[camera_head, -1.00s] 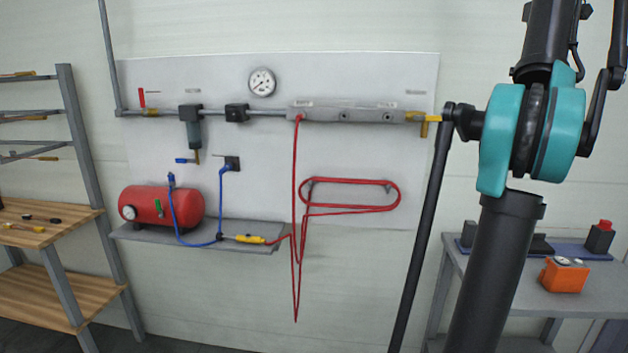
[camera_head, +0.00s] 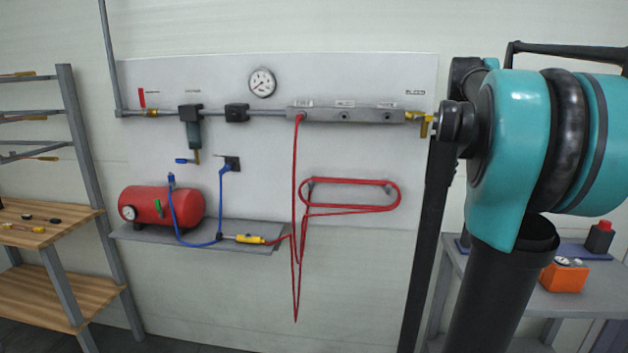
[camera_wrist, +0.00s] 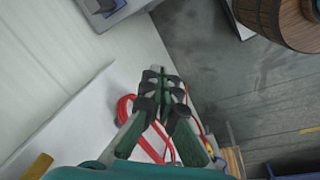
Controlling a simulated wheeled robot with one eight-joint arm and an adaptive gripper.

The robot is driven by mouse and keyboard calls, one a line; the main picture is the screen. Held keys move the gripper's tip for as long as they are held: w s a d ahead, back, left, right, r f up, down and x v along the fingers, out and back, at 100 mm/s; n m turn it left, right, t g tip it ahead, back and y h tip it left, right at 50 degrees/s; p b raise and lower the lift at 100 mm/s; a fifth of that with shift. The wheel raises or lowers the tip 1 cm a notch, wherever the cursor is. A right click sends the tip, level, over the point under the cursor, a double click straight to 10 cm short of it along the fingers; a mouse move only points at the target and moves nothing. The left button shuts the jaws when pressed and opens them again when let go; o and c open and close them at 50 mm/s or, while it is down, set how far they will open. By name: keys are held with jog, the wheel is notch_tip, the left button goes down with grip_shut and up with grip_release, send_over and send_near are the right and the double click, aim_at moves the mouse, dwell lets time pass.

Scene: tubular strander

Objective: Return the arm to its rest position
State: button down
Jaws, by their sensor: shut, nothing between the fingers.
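My gripper (camera_wrist: 162,84) shows in the wrist view with its dark fingertips together and nothing between them. The red hose coil (camera_wrist: 126,108) on the wall panel shows behind and beside the fingers there. In the head view the gripper is out of sight. My teal and black arm fills the right side of that view, in front of the panel's right edge and part of the table behind.
A wall panel (camera_head: 400,75) carries a gauge (camera_head: 262,82), a manifold (camera_head: 345,115) and a red hose coil (camera_head: 350,194). A red tank (camera_head: 165,206) sits on a shelf. A wooden rack (camera_head: 70,230) stands left. An orange box (camera_head: 563,277) rests on the right table. A barrel (camera_wrist: 275,20) shows in the wrist view.

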jog(key=s+a+f+m, duration=0.2)
jog(key=a+f, duration=0.2)
jog(key=f, duration=0.3)
jog(key=s+a+f+m+t, duration=0.1)
jog(key=s+a+f, duration=0.25)
jog(key=f, duration=0.35)
jog(key=s+a+f+m, duration=0.1)
jog(key=a+f+m, duration=0.1)
jog(key=a+f, duration=0.35)
jog(key=s+a+f+m, duration=0.1)
jog(key=s+a+f, duration=0.1)
jog(key=s+f, duration=0.4)
jog(key=s+a+f+m+t, duration=0.1)
jog(key=s+a+f+m, duration=0.1)
jog(key=s+f, duration=0.5)
notch_tip(320, 180, down, 3)
jog(key=shift+s+a+r+m+y, duration=0.1)
jog(key=shift+s+a+m+y, duration=0.1)
jog(key=shift+a+m+y, duration=0.1)
